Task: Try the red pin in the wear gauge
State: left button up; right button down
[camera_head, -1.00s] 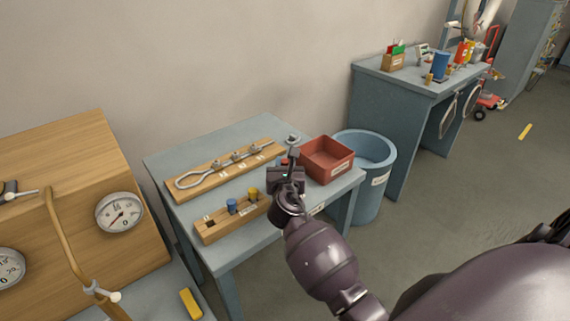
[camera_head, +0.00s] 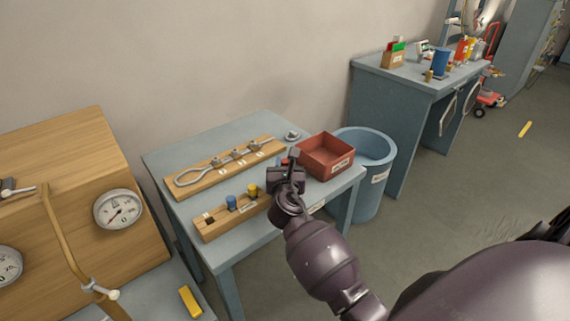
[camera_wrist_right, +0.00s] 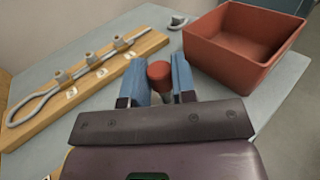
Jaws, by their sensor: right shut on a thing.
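My right gripper (camera_head: 287,160) is shut on the red pin (camera_wrist_right: 159,72), whose rounded red top shows between the two blue fingertips in the wrist view. The pin's lower end is hidden by the gripper. The gripper is over the small table, between the wooden boards and the red bin. A long wooden board (camera_head: 205,180) carries a looped metal rod (camera_wrist_right: 105,58) through several numbered metal pieces; it looks like the wear gauge. A shorter wooden block (camera_head: 221,226) in front holds a blue pin (camera_head: 231,203) and a yellow pin (camera_head: 252,190). My left gripper is not in view.
A red open bin (camera_head: 326,153) stands close right of the gripper, with a blue barrel (camera_head: 373,150) beyond the table edge. A small grey metal piece (camera_head: 291,135) lies at the table's back. A wooden cabinet with gauges (camera_head: 75,160) stands left.

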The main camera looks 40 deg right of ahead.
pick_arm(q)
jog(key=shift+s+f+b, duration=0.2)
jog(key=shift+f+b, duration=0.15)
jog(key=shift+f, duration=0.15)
pick_arm(e)
jog(key=shift+f, duration=0.7)
dwell(0.8)
jog(key=shift+r+p, duration=0.85)
jog(key=shift+r, duration=0.4)
jog(key=shift+r+p, duration=0.55)
jog(key=shift+p, duration=0.25)
jog(key=shift+r+p, duration=1.9)
jog(key=shift+p, duration=0.05)
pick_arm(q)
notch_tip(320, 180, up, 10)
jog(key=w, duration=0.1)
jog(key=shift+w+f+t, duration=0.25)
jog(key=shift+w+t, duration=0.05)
pick_arm(e)
jog(key=shift+r, duration=0.25)
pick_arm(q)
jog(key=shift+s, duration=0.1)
